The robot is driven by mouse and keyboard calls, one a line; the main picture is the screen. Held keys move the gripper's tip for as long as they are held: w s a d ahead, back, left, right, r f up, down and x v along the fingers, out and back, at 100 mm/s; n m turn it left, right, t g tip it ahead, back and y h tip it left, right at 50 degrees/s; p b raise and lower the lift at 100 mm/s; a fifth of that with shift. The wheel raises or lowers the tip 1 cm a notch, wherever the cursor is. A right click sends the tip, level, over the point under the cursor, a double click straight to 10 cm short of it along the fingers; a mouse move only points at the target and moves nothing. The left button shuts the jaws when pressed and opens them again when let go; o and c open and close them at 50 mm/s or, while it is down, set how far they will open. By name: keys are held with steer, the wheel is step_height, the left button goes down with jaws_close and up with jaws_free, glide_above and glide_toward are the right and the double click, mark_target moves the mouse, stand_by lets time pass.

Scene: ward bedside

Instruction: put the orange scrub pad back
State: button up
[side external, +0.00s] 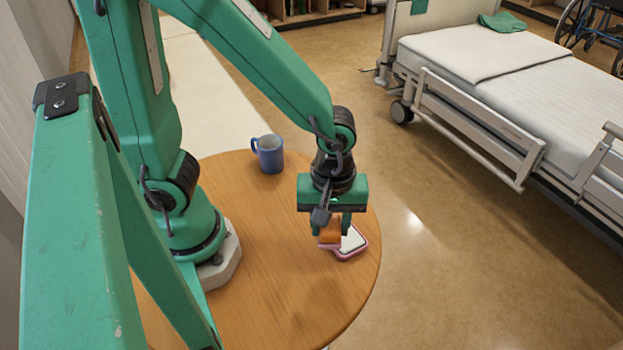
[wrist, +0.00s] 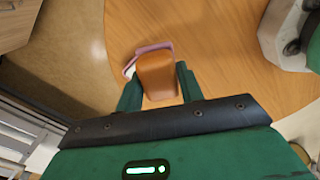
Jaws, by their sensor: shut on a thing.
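My gripper (side external: 331,229) is shut on the orange scrub pad (side external: 329,234). In the wrist view the pad (wrist: 157,75) sits between the two green fingers of my gripper (wrist: 157,90).
A blue mug (side external: 268,154) stands near the far edge of the round wooden table (side external: 285,285). The table's right edge is close to the dish. The tabletop in front of my gripper is clear. A bed (side external: 500,75) stands beyond, away from the table.

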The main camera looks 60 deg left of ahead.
steer(key=s+d+m, duration=0.3)
steer(key=s+d, duration=0.1)
steer(key=shift+s+d, duration=0.2)
steer(key=shift+d, duration=0.1)
glide_above(320, 287)
steer(key=shift+f, duration=2.2)
steer(key=shift+f, duration=0.15)
steer(key=shift+f, duration=1.65)
steer(key=shift+f, duration=0.1)
steer(key=o, duration=0.9)
steer(key=shift+o, duration=0.2)
